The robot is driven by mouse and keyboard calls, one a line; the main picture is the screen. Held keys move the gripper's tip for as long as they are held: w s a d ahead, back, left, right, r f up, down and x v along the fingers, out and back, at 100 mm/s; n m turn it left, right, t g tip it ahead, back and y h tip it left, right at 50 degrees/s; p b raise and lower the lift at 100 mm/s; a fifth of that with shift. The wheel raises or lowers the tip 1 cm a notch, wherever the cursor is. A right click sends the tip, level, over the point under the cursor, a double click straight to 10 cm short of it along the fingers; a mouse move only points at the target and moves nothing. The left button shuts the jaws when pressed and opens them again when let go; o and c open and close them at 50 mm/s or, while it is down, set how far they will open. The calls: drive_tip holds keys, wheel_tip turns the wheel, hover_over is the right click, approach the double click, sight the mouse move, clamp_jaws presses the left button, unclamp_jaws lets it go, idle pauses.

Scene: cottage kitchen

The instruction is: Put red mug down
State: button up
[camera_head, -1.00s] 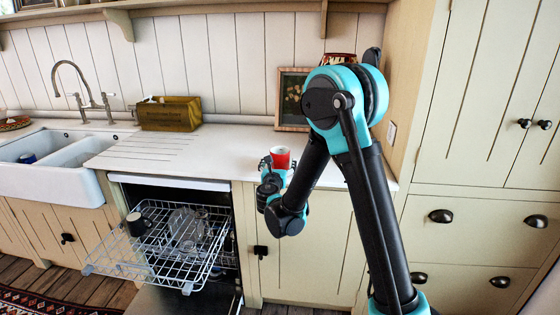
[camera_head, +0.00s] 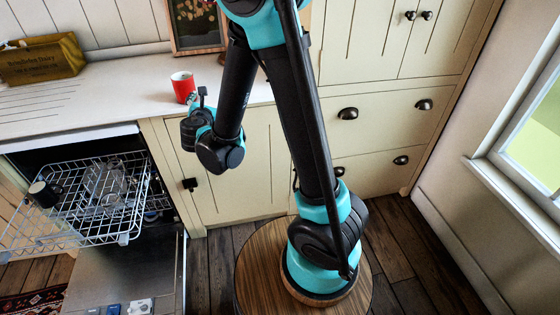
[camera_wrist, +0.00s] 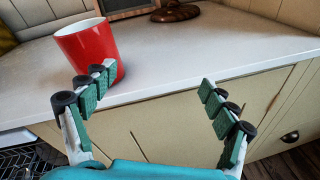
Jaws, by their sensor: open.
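The red mug (camera_head: 183,87) stands upright on the white countertop (camera_head: 130,88), near its front edge. It has a white inside. In the wrist view the mug (camera_wrist: 90,52) is at the upper left, beyond the left finger, which covers part of its lower right side. My gripper (camera_wrist: 153,90) is open, with nothing between its fingers and the counter's front edge behind the gap. In the head view my gripper (camera_head: 198,103) is just in front of the mug, partly hidden by my wrist. I cannot tell whether the left finger touches the mug.
An open dishwasher with its rack (camera_head: 85,200) pulled out is at the lower left, holding a dark mug (camera_head: 43,193) and glasses. A wooden box (camera_head: 40,60) and a framed picture (camera_head: 195,25) stand at the back of the counter. Counter between box and mug is clear.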

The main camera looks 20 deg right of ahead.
drive_tip(key=s+d+f+m+g+h, duration=0.1)
drive_tip(key=s+d+f+m+g, duration=0.2)
drive_tip(key=s+d+m, duration=0.35)
drive_tip(key=s+d+f+m+g+h, duration=0.1)
drive_tip(key=s+d+f+m+g, duration=0.25)
drive_tip(key=d+m, duration=0.65)
drive_tip(key=s+d+f+m+g+y, duration=0.2)
drive_tip(key=s+f+m, duration=0.1)
drive_tip(key=s+m, duration=0.3)
drive_tip(key=s+d+f+m+g+y, duration=0.1)
drive_tip(key=s+f+m+g+y, duration=0.1)
drive_tip(key=s+m, duration=0.5)
drive_tip(key=shift+s+d+f+g+y, duration=0.4)
drive_tip(key=shift+s+g+y, duration=0.15)
drive_tip(key=shift+s, duration=1.3)
